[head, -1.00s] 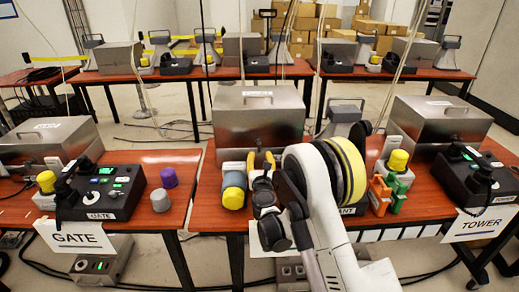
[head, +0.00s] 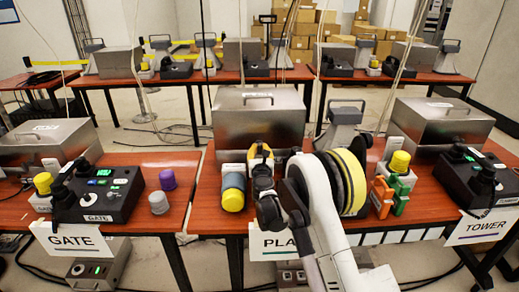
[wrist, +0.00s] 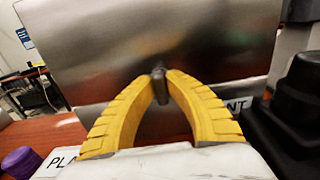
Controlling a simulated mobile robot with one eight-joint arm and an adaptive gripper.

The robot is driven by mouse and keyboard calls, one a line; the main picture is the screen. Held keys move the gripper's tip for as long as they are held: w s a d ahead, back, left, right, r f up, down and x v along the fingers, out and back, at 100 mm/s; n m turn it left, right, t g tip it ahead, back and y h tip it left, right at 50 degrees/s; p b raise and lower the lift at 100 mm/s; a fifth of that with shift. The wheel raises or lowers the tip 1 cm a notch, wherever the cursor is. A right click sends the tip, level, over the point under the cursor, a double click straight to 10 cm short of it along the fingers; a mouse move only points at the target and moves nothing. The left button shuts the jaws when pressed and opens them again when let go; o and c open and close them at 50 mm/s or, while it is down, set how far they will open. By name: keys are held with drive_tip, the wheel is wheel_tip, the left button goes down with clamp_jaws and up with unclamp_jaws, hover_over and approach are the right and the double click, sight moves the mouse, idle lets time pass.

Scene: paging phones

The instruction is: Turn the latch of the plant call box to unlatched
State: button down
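The plant call box (head: 258,118) is a brushed-metal box with a top handle on the middle table. In the wrist view its front face (wrist: 215,45) fills the upper picture. Its latch (wrist: 159,92) is a small dark-grey lever that looks about upright. The yellow fingers of my gripper (wrist: 159,76) come in from both sides, with their tips close against the latch. It looks pinched between them. In the head view my gripper (head: 261,150) is at the box's front; its own wrist parts hide the latch there.
A black handset unit (wrist: 300,95) is close on the right in the wrist view. Orange and green clips (head: 390,195) are right of my arm. The GATE console (head: 98,190) is on the left table.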

drive_tip(key=shift+m, duration=0.3)
drive_tip(key=m, duration=0.3)
drive_tip(key=shift+d+m, duration=0.1)
drive_tip(key=shift+m, duration=0.3)
drive_tip(key=m, duration=0.4)
drive_tip(key=shift+m, duration=0.3)
drive_tip(key=m, duration=0.4)
drive_tip(key=shift+d+f, duration=0.1)
drive_tip(key=shift+f, duration=0.05)
drive_tip(key=shift+f+m, duration=0.1)
drive_tip(key=shift+m, duration=2.3)
drive_tip(key=c, duration=1.4)
unclamp_jaws()
